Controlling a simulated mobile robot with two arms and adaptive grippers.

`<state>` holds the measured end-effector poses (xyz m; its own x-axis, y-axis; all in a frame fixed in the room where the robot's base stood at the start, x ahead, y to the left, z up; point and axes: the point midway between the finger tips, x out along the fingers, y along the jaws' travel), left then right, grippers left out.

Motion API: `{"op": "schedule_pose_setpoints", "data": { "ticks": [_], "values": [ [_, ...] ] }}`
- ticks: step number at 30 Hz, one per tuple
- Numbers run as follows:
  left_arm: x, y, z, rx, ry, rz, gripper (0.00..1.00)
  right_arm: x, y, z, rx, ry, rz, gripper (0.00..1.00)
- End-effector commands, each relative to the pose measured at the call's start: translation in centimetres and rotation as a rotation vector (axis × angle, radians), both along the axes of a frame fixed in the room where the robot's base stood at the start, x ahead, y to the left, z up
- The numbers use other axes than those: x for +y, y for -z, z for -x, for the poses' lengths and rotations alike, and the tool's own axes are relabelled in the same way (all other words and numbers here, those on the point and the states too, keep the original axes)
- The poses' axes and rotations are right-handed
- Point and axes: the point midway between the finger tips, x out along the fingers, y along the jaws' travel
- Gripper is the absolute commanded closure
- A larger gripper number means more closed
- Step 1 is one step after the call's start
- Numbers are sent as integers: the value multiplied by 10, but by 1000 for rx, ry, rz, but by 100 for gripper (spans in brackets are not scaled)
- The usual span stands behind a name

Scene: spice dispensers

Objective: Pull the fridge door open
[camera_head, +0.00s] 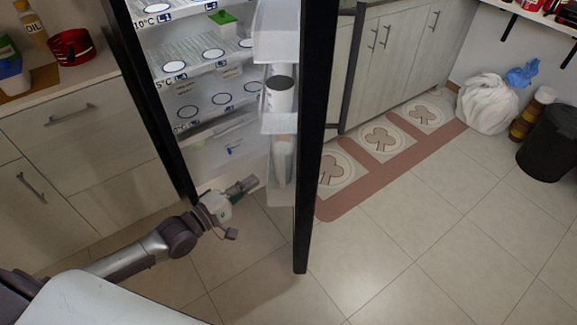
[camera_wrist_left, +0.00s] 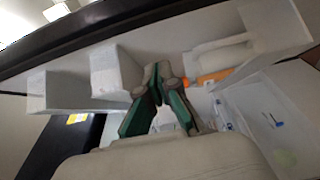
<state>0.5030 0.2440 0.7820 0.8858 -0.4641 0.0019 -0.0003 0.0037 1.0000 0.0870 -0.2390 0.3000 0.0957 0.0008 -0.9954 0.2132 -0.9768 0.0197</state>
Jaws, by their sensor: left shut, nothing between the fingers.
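The fridge door (camera_head: 315,140) stands wide open, seen nearly edge-on in the head view, with white shelves on its inner side. The fridge interior (camera_head: 205,75) is exposed, with marked shelves and a clear drawer. My left gripper (camera_head: 245,186) is low, between the fridge body and the inner side of the door, near the lowest door shelf. In the left wrist view my left gripper (camera_wrist_left: 155,82) has its fingertips together and holds nothing. The inner face of the door and its shelves (camera_wrist_left: 118,72) fill the upper part of that view. My right gripper is not in view.
A white container (camera_head: 280,95) stands in a door shelf. A green-lidded box (camera_head: 224,22) sits on an upper fridge shelf. Cabinets (camera_head: 80,130) stand left of the fridge. The floor (camera_head: 420,240) right of the door is clear, with a pink mat (camera_head: 390,150) along the cabinets.

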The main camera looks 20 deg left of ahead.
Motion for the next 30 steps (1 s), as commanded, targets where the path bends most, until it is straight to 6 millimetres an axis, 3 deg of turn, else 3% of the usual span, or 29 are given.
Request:
{"op": "schedule_pose_setpoints", "data": {
  "ticks": [11,18,30],
  "values": [
    [-38,-2,-72,-5,0,-1,100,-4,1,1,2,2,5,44],
    [-69,-1,-81,0,-1,-1,100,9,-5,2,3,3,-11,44],
    [-76,0,-83,-1,0,-5,100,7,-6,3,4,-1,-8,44]
  ]
}}
